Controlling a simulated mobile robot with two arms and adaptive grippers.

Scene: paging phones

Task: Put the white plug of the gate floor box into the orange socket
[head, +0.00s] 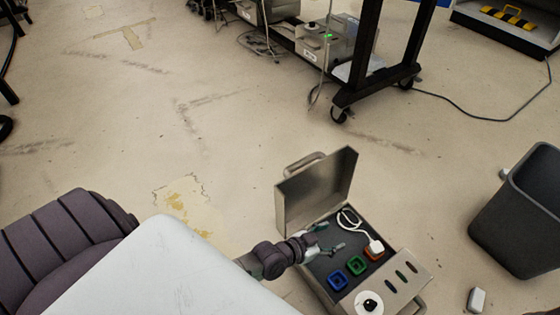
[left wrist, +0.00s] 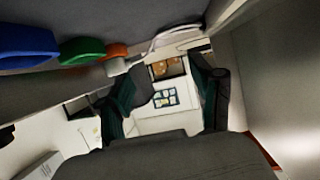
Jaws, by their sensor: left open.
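The gate floor box (head: 318,190) stands open on the floor with its lid raised. Inside are a blue socket (head: 338,281), a green socket (head: 356,266) and an orange socket (head: 374,256). The white plug (head: 376,245) is at the orange socket and partly covers it; I cannot tell how deep it sits. Its white cable (head: 345,217) loops behind. My left gripper (head: 333,238) is open and empty inside the box, left of the plug. The left wrist view also shows the orange socket (left wrist: 118,49), the white plug (left wrist: 117,67) and my spread fingers (left wrist: 168,88).
The box's right panel has several dark slots (head: 401,274) and a white round part with a black knob (head: 369,303). A dark bin (head: 520,215) stands at the right, near a small white object (head: 476,299). A wheeled rack (head: 357,65) stands behind. Floor left of the box is clear.

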